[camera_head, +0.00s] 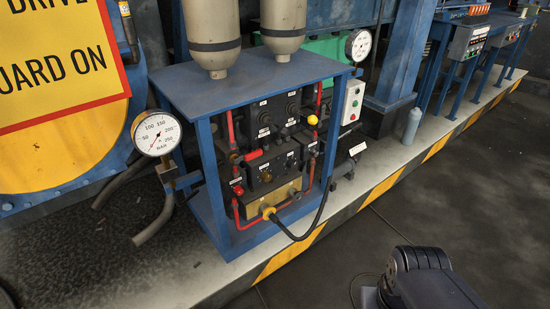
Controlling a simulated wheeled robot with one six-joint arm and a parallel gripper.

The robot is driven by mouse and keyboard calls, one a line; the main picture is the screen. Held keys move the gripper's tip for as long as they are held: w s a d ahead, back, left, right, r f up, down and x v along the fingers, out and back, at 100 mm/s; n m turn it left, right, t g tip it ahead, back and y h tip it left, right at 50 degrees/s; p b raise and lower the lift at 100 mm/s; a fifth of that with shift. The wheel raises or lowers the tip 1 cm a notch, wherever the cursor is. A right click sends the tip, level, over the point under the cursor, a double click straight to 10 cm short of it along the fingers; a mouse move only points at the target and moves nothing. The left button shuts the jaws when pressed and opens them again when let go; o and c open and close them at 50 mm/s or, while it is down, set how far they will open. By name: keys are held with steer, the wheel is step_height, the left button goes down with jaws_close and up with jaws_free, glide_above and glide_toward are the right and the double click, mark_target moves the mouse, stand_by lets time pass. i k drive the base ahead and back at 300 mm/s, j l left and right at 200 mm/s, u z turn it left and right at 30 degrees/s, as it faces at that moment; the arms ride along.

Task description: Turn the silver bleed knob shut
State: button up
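A blue frame (204,160) holds a hydraulic panel of dark blocks (265,171) with red pipes and several small knobs. A small greyish fitting (313,152) sits at the panel's right side, below a yellow ball-shaped knob (312,120). It may be the silver bleed knob, but it is too small to be sure, and its open or shut position cannot be told. Dark rounded parts of my arm show at the lower right, well apart from the panel. My gripper's fingers are not visible.
A round gauge (156,133) stands left of the frame, and another (358,45) behind its right side. Two grey cylinders (211,35) stand on the frame's top. A black hose (314,226) loops out in front. The dark floor (450,190) at right is mostly clear.

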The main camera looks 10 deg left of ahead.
mark_target(314, 152)
steer(key=i+j+z, duration=0.2)
steer(key=i+j, duration=0.2)
steer(key=i, duration=0.3)
steer(key=i+j+z, duration=0.15)
steer(key=i+j, duration=0.35)
steer(key=i, duration=0.15)
